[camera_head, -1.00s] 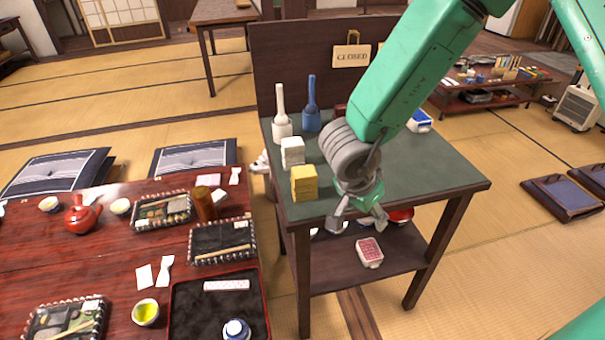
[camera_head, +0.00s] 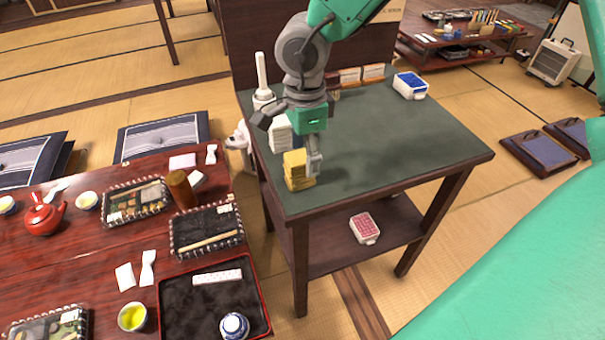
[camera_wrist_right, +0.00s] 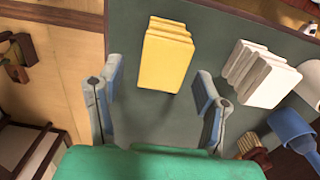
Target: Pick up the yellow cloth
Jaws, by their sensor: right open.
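The yellow cloth (camera_head: 298,172) is a small folded stack on the green top of the stand, near its front left corner. In the right wrist view the yellow cloth (camera_wrist_right: 168,58) lies just beyond the fingertips, roughly between their lines. My right gripper (camera_head: 290,143) is open and empty, pointing down over the cloth; one finger partly overlaps the cloth's right side in the head view. The wrist view shows both fingers (camera_wrist_right: 158,80) spread, with bare green top between them. I cannot tell whether a finger touches the cloth. My left gripper is not in view.
A white folded stack (camera_head: 279,138) stands close behind the yellow cloth; it also shows in the wrist view (camera_wrist_right: 265,80). A white-handled brush (camera_head: 261,80) and a blue one (camera_wrist_right: 291,128) are near. The green top (camera_head: 400,140) is clear to the right.

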